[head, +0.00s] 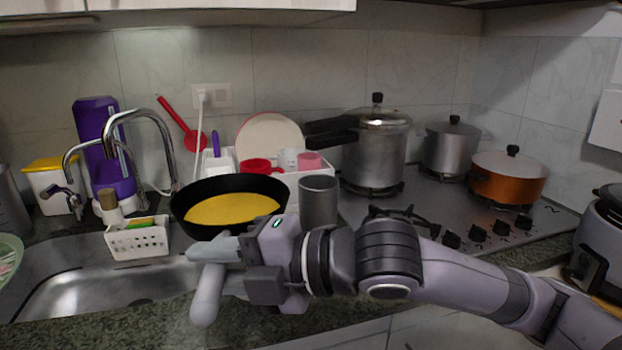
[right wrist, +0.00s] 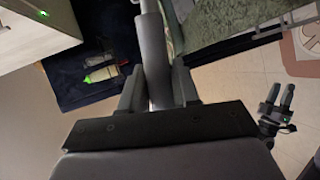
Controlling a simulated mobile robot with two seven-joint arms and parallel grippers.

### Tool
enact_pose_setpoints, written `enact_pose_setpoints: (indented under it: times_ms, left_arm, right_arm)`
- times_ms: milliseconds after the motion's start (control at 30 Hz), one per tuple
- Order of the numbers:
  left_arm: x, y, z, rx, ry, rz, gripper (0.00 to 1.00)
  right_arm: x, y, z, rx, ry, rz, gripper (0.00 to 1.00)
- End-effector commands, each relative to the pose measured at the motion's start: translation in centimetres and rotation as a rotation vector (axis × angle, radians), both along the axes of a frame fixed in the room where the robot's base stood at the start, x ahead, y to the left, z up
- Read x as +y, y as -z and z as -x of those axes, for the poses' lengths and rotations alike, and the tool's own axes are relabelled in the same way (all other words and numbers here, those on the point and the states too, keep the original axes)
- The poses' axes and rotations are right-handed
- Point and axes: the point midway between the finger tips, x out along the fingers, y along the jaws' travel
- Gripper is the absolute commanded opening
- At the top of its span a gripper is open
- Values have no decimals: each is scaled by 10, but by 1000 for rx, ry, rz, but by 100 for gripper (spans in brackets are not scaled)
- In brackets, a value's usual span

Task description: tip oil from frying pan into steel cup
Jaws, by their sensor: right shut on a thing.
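The black frying pan (head: 180,212) holds yellow oil (head: 232,208) and looks roughly level, just left of the steel cup (head: 319,202). The cup stands upright behind my right forearm, its base hidden. My right gripper (head: 222,250) is shut on the pan's grey handle (head: 207,293), which points towards me. In the right wrist view, the handle (right wrist: 153,60) runs between the fingers. My left gripper (right wrist: 282,96) shows small at the right of the right wrist view, not in the head view; its opening is too small to judge.
The sink (head: 100,285) with a white caddy (head: 138,240) lies left of the pan. A white rack (head: 290,180) with cups and a plate is behind the pan. A stove (head: 420,200) with several pots stands right of the cup.

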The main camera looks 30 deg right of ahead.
Motion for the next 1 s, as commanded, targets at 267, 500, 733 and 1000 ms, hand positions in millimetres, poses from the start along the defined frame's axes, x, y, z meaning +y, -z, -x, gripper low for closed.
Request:
enact_pose_setpoints:
  times_ms: [267,500,733,1000]
  left_arm:
    - [0,3,2,7,1,-2,43]
    - [1,6,3,12,0,-2,43]
    - [0,13,3,17,-1,1,43]
    - [-4,13,1,11,3,11,43]
  right_arm:
    - [0,-3,0,-13,-2,-1,0]
    - [-3,-8,-1,-12,3,-24,0]
    - [-14,-23,-2,-3,5,-112,0]
    - [-26,-43,-4,13,3,-209,0]
